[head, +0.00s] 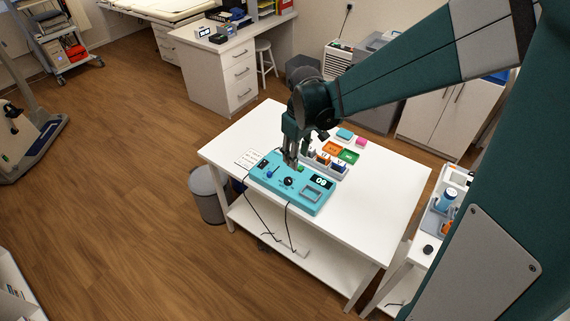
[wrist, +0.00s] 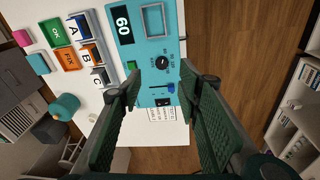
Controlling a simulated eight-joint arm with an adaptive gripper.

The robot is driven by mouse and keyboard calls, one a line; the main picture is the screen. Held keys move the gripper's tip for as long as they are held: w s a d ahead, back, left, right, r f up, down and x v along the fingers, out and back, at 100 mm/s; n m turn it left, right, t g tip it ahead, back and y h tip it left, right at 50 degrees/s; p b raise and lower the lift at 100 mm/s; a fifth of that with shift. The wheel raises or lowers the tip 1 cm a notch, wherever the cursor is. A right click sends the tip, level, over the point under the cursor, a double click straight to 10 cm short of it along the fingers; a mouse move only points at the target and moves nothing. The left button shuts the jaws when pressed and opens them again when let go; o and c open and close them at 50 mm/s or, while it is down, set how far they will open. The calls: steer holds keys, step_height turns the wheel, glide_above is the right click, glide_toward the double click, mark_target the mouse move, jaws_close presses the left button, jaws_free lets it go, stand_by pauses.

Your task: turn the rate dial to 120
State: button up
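A turquoise control box (head: 312,207) stands on the white table, and it also shows in the wrist view (wrist: 150,48). Its black round dial (head: 289,181) sits near the middle of the panel, with small marks around it. In the wrist view the dial (wrist: 162,62) lies between and just beyond my fingertips. The display (wrist: 122,25) seems to read 60; the head view shows it upside down (head: 321,182). My gripper (head: 290,161) is open and empty, pointing down above the box. In the wrist view its two green fingers (wrist: 159,78) are spread apart. Contact with the dial is not visible.
A blue lever (wrist: 171,88) and a green button (wrist: 131,65) sit beside the dial. Black cables (head: 288,222) hang over the table's front edge. The table's right part is clear.

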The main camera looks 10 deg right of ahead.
steer(key=n+g, duration=0.2)
glide_above(288, 179)
step_height(288, 179, down, 9)
steer(key=shift+r+p, duration=0.15)
steer(key=shift+p, duration=0.2)
steer(key=shift+f, duration=4)
steer(key=shift+b, duration=0.3)
steer(key=c, duration=0.9)
